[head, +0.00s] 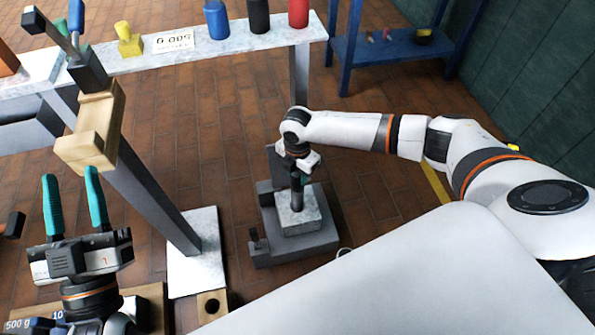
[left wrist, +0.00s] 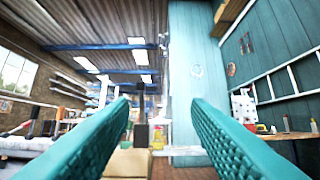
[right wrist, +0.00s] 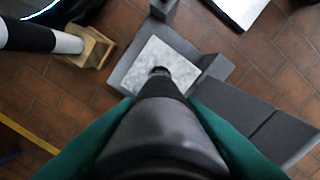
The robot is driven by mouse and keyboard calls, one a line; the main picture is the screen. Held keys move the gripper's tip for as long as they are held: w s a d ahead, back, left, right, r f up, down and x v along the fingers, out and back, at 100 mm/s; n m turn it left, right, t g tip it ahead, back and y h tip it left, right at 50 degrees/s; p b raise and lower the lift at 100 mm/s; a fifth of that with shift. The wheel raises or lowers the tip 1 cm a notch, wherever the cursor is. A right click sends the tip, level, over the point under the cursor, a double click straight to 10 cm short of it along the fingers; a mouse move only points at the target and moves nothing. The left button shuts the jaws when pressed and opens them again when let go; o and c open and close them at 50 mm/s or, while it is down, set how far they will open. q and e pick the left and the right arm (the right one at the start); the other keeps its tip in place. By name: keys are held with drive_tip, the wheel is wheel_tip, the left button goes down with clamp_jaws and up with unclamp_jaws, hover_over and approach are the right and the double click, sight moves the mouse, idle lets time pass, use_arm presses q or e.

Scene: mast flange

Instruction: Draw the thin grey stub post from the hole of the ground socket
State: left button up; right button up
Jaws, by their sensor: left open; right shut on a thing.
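The thin grey stub post (head: 297,198) stands about upright at the ground socket (head: 313,222), a pale speckled block on a dark grey base. My right gripper (head: 299,180) is shut on the post from above. In the right wrist view the post (right wrist: 160,125) runs down between the green fingers to the middle of the socket's pale top (right wrist: 185,62). Its lower end meets a dark ring there; how deep it sits is hidden. My left gripper (head: 74,200) is open and empty at the left, its teal fingers pointing up, below a wooden block (head: 92,140).
A pale bench (head: 230,42) with coloured cylinders stands behind. A blue table (head: 390,45) is at the back right. Brick floor right of the socket is clear.

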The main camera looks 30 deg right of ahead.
use_arm(q)
drive_tip(key=shift+a+f+g+y+p, duration=1.2)
drive_tip(key=shift+f+g+y+p, duration=0.65)
drive_tip(key=shift+f+g, duration=4.2)
use_arm(e)
drive_tip(key=shift+r, duration=1.85)
drive_tip(key=shift+r+p, duration=0.5)
drive_tip(key=shift+p, duration=0.15)
drive_tip(key=shift+r+p, duration=0.4)
drive_tip(key=shift+p, duration=0.1)
drive_tip(key=shift+r+p, duration=0.75)
use_arm(q)
drive_tip(key=s+a+f+g+y, duration=0.1)
drive_tip(key=s+a+f+g, duration=0.1)
drive_tip(key=s, duration=0.4)
drive_tip(key=s+a+f+n+g+y+p, duration=0.1)
drive_tip(key=s+a+f+g, duration=0.1)
drive_tip(key=s+f+g, duration=0.3)
drive_tip(key=shift+s+a, duration=0.25)
drive_tip(key=shift+s, duration=0.85)
use_arm(e)
drive_tip(key=shift+r, duration=0.65)
use_arm(q)
drive_tip(key=shift+f+g, duration=0.1)
drive_tip(key=shift+g, duration=0.15)
